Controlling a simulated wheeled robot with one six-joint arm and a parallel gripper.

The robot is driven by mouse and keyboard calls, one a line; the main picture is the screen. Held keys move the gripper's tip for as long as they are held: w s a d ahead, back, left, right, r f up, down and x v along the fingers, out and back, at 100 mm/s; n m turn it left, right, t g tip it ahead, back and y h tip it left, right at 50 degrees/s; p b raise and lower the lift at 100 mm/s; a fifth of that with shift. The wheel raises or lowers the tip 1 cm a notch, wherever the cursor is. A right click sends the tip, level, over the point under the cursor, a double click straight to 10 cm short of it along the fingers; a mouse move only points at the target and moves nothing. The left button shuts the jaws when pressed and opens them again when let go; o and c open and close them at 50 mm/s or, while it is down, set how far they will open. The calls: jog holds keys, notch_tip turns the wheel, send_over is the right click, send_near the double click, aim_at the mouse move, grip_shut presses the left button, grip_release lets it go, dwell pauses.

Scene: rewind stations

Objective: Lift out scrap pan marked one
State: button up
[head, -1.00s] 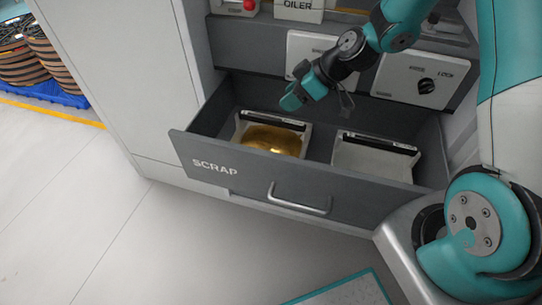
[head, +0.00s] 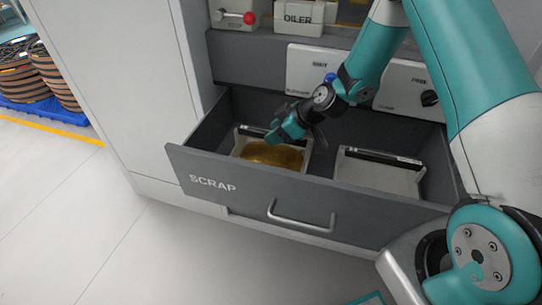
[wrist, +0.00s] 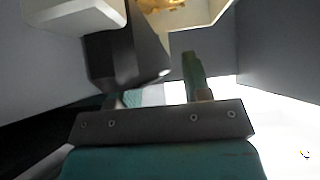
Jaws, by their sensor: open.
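Two scrap pans sit side by side in the open drawer. The left pan (head: 238,152) holds golden scrap (head: 272,155); the right pan (head: 375,177) is pale and looks empty. No number on either pan is readable. My gripper (head: 281,134) is over the rear part of the left pan and covers part of its dark rear edge. In the wrist view my gripper (wrist: 155,75) has its two fingers apart, with a pale pan holding golden scrap (wrist: 165,10) at the top. I cannot tell whether a finger touches the pan.
The grey drawer (head: 310,205), marked SCRAP, is pulled out, its handle (head: 300,222) in front. Its walls stand close around the pans. Above are a panel with a switch, an OILER box (head: 298,16) and a red-knobbed part (head: 238,16). Open floor (head: 120,245) lies at the left front.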

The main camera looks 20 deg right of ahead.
grip_shut()
jog(key=shift+w, duration=0.1)
jog(key=shift+r, duration=0.15)
